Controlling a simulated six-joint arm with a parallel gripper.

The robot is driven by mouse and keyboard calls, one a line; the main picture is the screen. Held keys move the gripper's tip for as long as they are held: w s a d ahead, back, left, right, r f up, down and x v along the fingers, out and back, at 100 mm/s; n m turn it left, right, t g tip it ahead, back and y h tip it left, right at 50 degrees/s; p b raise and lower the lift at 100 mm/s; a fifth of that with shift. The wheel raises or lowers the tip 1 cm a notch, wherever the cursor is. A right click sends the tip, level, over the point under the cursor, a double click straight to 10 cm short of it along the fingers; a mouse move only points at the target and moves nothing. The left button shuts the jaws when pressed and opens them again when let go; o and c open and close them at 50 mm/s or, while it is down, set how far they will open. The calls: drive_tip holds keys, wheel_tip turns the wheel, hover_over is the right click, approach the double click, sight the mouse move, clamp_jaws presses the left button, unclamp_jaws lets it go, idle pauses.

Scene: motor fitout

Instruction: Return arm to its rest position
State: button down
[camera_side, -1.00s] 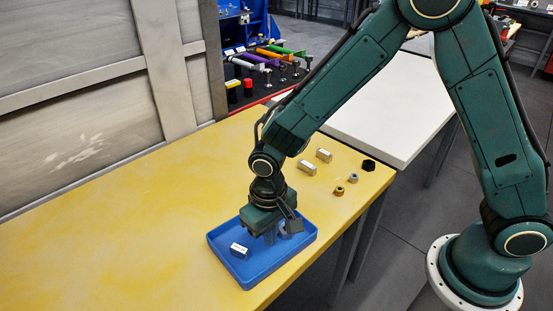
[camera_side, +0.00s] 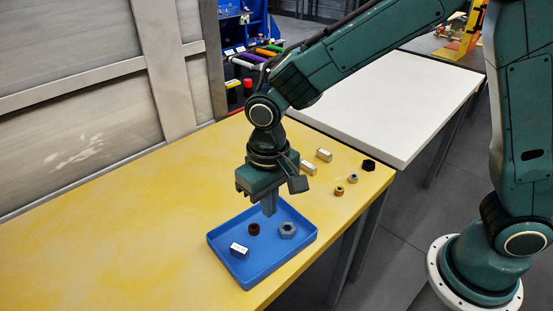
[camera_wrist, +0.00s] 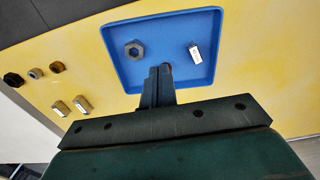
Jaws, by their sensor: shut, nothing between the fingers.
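My gripper (camera_side: 270,203) is above the blue tray (camera_side: 243,281), shut with nothing between its fingers. It also shows in the wrist view (camera_wrist: 158,72), pointing down over the tray's edge. In the side view the tray holds a grey hex nut (camera_side: 288,230), a small dark red-brown ring-like part (camera_side: 254,229) and a silver block (camera_side: 239,250). In the wrist view the nut (camera_wrist: 134,50) and block (camera_wrist: 194,53) are clear of the fingers, and the red-brown part is mostly hidden behind them.
On the yellow table (camera_side: 110,240), beyond the tray, lie two silver blocks (camera_side: 308,168), two small nuts (camera_side: 339,191) and a black nut (camera_side: 369,165). A white table (camera_side: 400,100) adjoins at the back. A grey panelled wall (camera_side: 75,80) stands at the left. The table's left part is clear.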

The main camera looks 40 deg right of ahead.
drive_tip(key=s+d+r+t, duration=0.3)
drive_tip(key=s+d+r, duration=0.3)
drive_tip(key=d+r, duration=0.55)
drive_tip(key=s+d+r+t, duration=0.2)
drive_tip(key=s+d+r, duration=0.2)
drive_tip(key=s+d, duration=0.3)
drive_tip(key=shift+s+d+t, duration=0.3)
drive_tip(key=shift+s, duration=1.8)
